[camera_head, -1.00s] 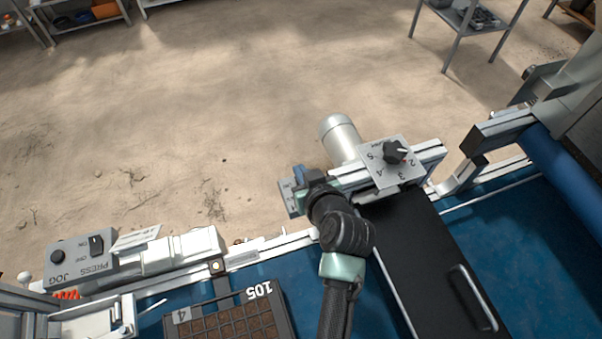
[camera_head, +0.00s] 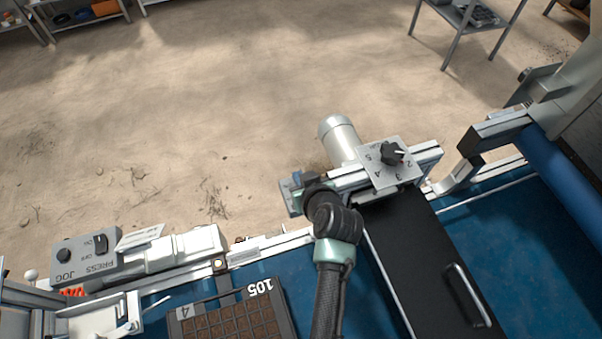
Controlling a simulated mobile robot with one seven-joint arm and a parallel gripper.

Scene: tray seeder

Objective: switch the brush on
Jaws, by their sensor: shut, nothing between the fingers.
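The black brush housing (camera_head: 410,255) with a handle lies across the blue belt. At its far end a grey plate with a black dial knob (camera_head: 392,153) and numbers sits on a rail beside a silver motor (camera_head: 340,138). A small grey box (camera_head: 287,196), which may hold the brush switch, is at the rail's left end. My gripper (camera_head: 306,190) is at this box, seen from above and behind. My wrist hides its fingers and part of the box. I cannot tell if they touch, nor the switch's position.
At left a grey control box (camera_head: 85,254) carries a round knob, an ON/OFF switch and the words PRESS JOG. A seed tray (camera_head: 284,308) marked 105 lies on the blue belt (camera_head: 508,245), left of my arm. Open floor is beyond the machine.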

